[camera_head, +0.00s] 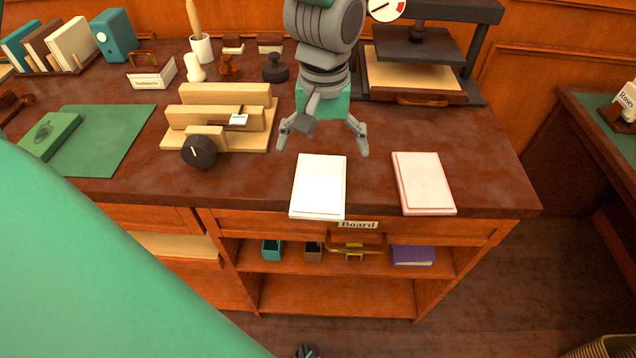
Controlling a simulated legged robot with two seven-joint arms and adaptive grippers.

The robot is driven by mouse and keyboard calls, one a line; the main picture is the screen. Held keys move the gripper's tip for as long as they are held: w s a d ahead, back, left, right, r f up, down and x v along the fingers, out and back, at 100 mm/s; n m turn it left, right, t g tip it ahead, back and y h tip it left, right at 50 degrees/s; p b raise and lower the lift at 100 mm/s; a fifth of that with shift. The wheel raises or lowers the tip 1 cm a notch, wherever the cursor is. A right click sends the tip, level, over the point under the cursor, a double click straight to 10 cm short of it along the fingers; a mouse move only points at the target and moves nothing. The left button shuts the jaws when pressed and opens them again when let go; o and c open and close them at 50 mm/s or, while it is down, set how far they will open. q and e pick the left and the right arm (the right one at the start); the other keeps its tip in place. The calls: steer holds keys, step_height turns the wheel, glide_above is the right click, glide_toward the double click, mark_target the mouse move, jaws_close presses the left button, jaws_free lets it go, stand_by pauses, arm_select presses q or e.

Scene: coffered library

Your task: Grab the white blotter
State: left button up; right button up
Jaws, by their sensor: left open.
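The white blotter (318,187) is a flat white pad lying on the dark red-brown desk top, close to its front edge. My left gripper (322,147) hangs over the desk just behind the blotter's far edge, its fingers spread wide and pointing down. It is open, with nothing between the fingers, and looks apart from the blotter. Its exact height above the desk is hard to tell. My right gripper is not in view.
A similar pink pad (423,183) lies to the right of the blotter. A wooden device with a black knob (199,152) stands to the left, and a black press (420,70) behind right. Below the desk edge is an open shelf with a purple book (412,256).

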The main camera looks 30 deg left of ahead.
mark_target(324, 173)
arm_select(q)
steer(key=shift+d+f, duration=0.2)
steer(key=shift+d, duration=0.2)
steer(key=shift+d+f, duration=0.25)
steer(key=f, duration=0.1)
steer(key=f+b, duration=0.1)
steer(key=shift+s+a+f, duration=0.15)
steer(key=shift+s+f, duration=0.15)
steer(key=shift+f, duration=0.05)
steer(key=shift+w+a+f, duration=0.1)
steer(key=shift+a+f, duration=0.55)
steer(key=shift+f, duration=0.3)
steer(key=shift+a+f, duration=0.1)
steer(key=shift+a, duration=0.25)
steer(key=shift+d, duration=0.15)
steer(key=shift+d+r, duration=0.2)
steer(key=shift+d, duration=0.35)
steer(key=c, duration=1.3)
steer(key=shift+d, duration=0.3)
steer(key=shift+a, duration=0.1)
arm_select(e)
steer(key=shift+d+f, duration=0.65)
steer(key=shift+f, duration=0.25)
